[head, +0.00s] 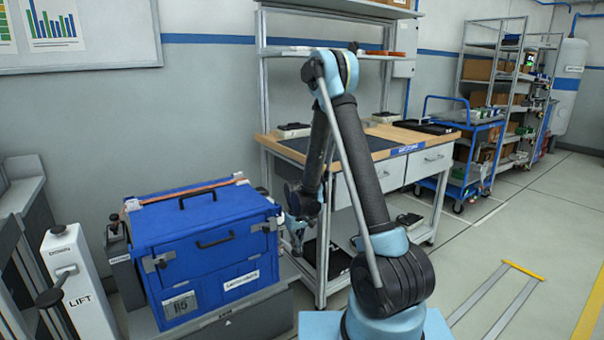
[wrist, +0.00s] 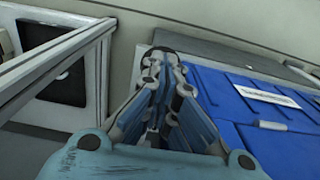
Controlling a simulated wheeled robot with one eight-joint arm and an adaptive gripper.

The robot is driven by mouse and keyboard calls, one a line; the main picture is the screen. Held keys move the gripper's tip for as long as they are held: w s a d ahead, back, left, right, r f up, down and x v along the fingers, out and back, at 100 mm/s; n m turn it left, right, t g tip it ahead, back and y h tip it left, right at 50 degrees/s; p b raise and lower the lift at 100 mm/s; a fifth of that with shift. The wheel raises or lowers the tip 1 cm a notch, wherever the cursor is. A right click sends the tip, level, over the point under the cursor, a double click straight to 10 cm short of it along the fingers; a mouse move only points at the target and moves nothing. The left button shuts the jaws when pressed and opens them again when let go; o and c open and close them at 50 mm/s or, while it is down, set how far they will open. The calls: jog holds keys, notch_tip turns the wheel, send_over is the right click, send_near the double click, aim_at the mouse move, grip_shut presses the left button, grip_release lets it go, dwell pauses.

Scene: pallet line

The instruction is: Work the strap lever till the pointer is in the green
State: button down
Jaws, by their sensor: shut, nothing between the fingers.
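A blue crate (head: 205,250) stands at the lower left of the head view, with an orange strap (head: 190,191) lying across its top. A grey unit with a black-knobbed lever (head: 114,228) stands just left of the crate; I cannot tell whether it is the strap lever. No pointer or green zone is readable.
A white LIFT post (head: 75,275) with a black-knobbed handle stands at the far left. A workbench (head: 345,155) with drawers is behind my arm. A blue cart (head: 462,150) and shelves (head: 500,75) are at the back right. The floor at right is open.

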jog(key=shift+f, duration=0.15)
jog(key=shift+s+f, duration=0.1)
jog(key=shift+f, duration=0.5)
jog(key=shift+f, duration=0.8)
jog(key=shift+w+a+r, duration=0.1)
jog(key=shift+w+r, duration=0.05)
jog(key=shift+r, duration=1.2)
jog(key=shift+w+a+r, duration=0.1)
jog(key=shift+w+r, duration=0.05)
jog(key=shift+r, duration=1.2)
jog(key=shift+w+a+r, duration=0.1)
jog(key=shift+w+r, duration=0.05)
jog(key=shift+r, duration=1.2)
jog(key=shift+f, duration=0.15)
